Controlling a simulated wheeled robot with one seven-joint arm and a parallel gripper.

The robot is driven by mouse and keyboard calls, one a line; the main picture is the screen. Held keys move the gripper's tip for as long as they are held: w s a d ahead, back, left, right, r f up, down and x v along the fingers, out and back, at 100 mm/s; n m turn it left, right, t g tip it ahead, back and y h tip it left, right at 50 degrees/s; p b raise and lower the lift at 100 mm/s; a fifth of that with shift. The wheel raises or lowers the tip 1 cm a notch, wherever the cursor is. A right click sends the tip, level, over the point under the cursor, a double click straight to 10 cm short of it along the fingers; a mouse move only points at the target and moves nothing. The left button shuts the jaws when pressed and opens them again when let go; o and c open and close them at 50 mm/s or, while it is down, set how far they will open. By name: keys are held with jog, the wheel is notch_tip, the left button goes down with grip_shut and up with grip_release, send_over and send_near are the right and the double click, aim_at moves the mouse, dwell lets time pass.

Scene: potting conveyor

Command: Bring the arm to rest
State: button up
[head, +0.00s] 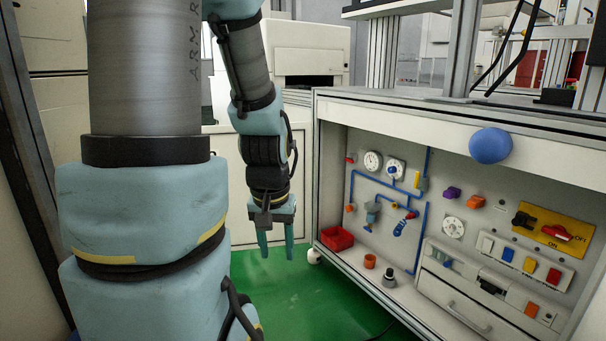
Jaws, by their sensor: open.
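My arm (255,85) comes down from the top of the head view, with its large near links filling the left side. My gripper (275,245) hangs at the end, pointing down over the green floor (290,290). Its two light blue fingers are apart with nothing between them. It is left of the panel bench and appears clear of it. Part of the arm lies beyond the top edge of the picture.
The bench at right has a white frame (420,108) and a recessed panel with gauges, blue pipes, switches and a drawer (455,305). A red bin (337,238) and an orange cup (370,261) stand on its ledge. A blue ball (490,146) sits on its front. Cabinets (310,50) stand behind.

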notch_tip(320, 180, up, 33)
jog(key=s+a+p, duration=0.1)
jog(key=p, duration=3.1)
jog(key=shift+s+a, duration=0.2)
jog(key=shift+s, duration=0.15)
